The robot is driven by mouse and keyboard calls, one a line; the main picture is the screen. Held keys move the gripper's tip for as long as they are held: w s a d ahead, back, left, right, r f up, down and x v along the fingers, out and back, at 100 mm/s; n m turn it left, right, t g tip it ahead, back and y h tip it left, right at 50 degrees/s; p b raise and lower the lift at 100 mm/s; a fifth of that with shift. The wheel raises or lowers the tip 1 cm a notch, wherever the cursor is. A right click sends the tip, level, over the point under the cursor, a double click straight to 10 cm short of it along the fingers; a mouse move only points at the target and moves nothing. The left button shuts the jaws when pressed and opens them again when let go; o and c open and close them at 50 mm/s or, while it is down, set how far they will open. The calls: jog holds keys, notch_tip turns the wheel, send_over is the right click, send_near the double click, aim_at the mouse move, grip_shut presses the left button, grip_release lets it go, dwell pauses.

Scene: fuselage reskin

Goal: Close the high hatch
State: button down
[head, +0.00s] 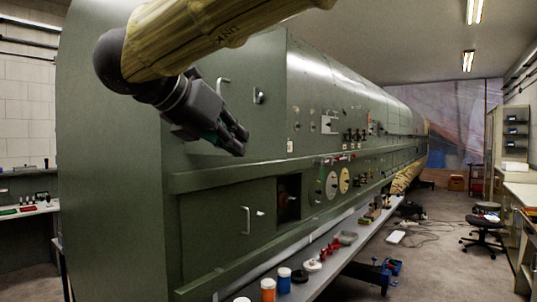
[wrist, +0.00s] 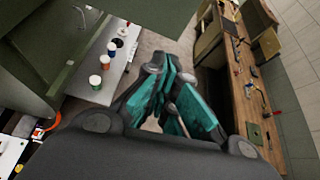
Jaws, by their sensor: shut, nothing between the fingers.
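The high hatch (head: 240,100) is a dull green panel on the upper side of the green fuselage, with a pale bar handle (head: 222,86) and a small dark latch (head: 258,96). Its right edge seems to stand out from the skin behind it; how far it is open is hard to tell. A green panel (wrist: 150,14), probably this hatch, juts in at the top of the wrist view. My gripper (head: 241,142) is shut and empty, in front of the hatch's lower part and below the handle. Its teal-padded fingers show in the wrist view (wrist: 178,85). Contact with the panel cannot be told.
A lower hatch (head: 225,222) with its own handle lies flush below, beside a dark square opening (head: 289,198). A narrow shelf (head: 325,268) with several jars and tools runs along the fuselage. A wooden workbench (wrist: 247,90) stands across the aisle. A stool (head: 484,232) stands farther back.

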notch_tip(320, 180, up, 2)
jog(key=s+a+m, duration=0.1)
jog(key=s, duration=0.2)
jog(key=p, duration=0.5)
send_near(270, 151)
jog(key=w+d+f, duration=0.1)
jog(key=d+f, duration=0.3)
jog(key=shift+w+d+f+p, duration=0.2)
jog(key=shift+w+d+p, duration=0.3)
jog(key=shift+w, duration=0.3)
jog(key=shift+w+d, duration=0.1)
jog(key=shift+w, duration=0.1)
